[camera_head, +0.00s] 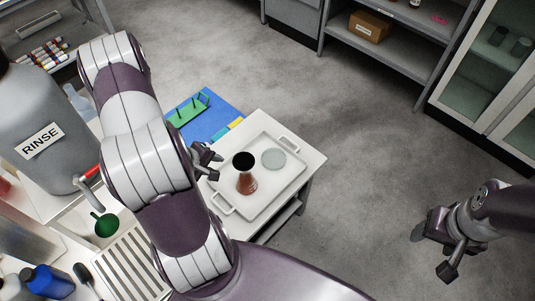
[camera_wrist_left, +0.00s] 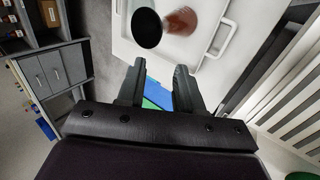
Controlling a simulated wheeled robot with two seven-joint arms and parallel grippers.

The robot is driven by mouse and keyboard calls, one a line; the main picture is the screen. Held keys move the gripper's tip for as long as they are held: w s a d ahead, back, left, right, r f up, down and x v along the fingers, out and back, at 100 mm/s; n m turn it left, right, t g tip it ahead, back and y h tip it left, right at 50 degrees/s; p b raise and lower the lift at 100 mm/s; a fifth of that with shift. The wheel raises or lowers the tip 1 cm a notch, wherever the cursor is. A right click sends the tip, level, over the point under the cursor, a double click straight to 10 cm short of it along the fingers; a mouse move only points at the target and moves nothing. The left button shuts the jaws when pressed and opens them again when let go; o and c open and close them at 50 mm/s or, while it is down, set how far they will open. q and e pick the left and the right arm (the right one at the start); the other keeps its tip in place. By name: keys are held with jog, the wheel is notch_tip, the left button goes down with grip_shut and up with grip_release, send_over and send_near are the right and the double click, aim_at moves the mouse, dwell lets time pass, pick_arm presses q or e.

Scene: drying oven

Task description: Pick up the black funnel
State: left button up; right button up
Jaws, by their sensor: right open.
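The black funnel (camera_head: 243,160) sits in the mouth of a flask with reddish-brown contents (camera_head: 247,183) on the white tray (camera_head: 275,197). In the left wrist view the funnel (camera_wrist_left: 147,28) is a black disc just beyond my fingertips, with the flask (camera_wrist_left: 181,20) to its right. My left gripper (camera_head: 214,158) is beside the funnel, on its left in the head view. Its fingers (camera_wrist_left: 158,72) stand apart with nothing between them, and the funnel is not gripped. My right gripper (camera_head: 433,250) is open and empty, over the floor at the right.
A blue mat with a green rack (camera_head: 188,112) lies behind. The grey RINSE container (camera_head: 38,125) and a green funnel (camera_head: 106,225) stand at the left. The floor at right is clear.

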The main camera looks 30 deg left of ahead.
aim_at(236, 167)
pick_arm(q)
jog(key=b+x, duration=0.1)
jog(key=x, duration=1.1)
jog(key=shift+w+d, duration=0.15)
jog(key=shift+d, duration=0.05)
grip_shut()
